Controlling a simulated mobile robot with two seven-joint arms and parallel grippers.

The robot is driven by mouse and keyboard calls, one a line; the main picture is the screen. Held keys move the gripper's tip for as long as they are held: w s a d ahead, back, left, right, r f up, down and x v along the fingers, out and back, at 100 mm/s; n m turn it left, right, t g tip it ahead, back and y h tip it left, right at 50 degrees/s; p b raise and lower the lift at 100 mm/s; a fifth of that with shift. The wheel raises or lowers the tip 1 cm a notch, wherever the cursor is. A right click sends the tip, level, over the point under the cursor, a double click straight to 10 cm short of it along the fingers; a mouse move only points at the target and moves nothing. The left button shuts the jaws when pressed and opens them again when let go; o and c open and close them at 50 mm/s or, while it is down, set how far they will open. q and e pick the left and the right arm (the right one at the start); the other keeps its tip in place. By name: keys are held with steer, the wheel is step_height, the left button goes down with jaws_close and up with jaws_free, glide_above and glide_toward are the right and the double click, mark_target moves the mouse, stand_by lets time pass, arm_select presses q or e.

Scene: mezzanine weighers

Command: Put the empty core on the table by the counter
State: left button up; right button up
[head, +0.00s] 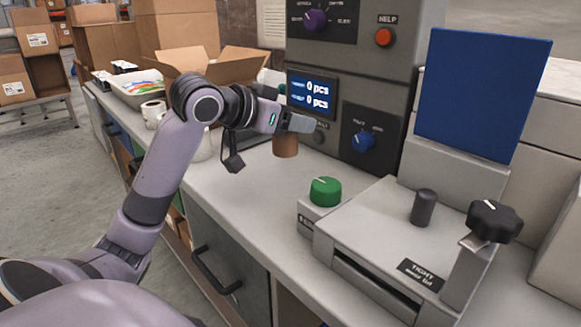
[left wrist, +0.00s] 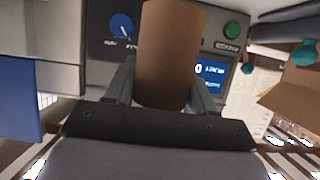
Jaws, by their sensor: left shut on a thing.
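The empty core is a brown cardboard tube (head: 286,146). My left gripper (head: 288,124) is shut on it and holds it upright or nearly so, just in front of the grey counter machine (head: 345,75). I cannot tell if the core's lower end touches the light grey worktop (head: 255,205). In the left wrist view the core (left wrist: 170,50) fills the space between the two fingers (left wrist: 165,95). The counter's display (head: 311,95) reads 0 pcs on two lines. My right gripper does not show.
An open cardboard box (head: 212,65), a white roll (head: 153,108) and a tray (head: 140,85) stand at the back left. A green knob (head: 325,191) and a sealer-like device (head: 385,235) with a black knob (head: 494,221) take the right. The worktop's front middle is clear.

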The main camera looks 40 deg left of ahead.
arm_select(q)
step_height(320, 180, down, 4)
steer(key=shift+r+b, duration=0.1)
steer(key=shift+b, duration=0.3)
step_height(320, 180, down, 4)
steer(key=shift+r+b, duration=0.15)
steer(key=shift+b, duration=0.5)
steer(key=o, duration=1)
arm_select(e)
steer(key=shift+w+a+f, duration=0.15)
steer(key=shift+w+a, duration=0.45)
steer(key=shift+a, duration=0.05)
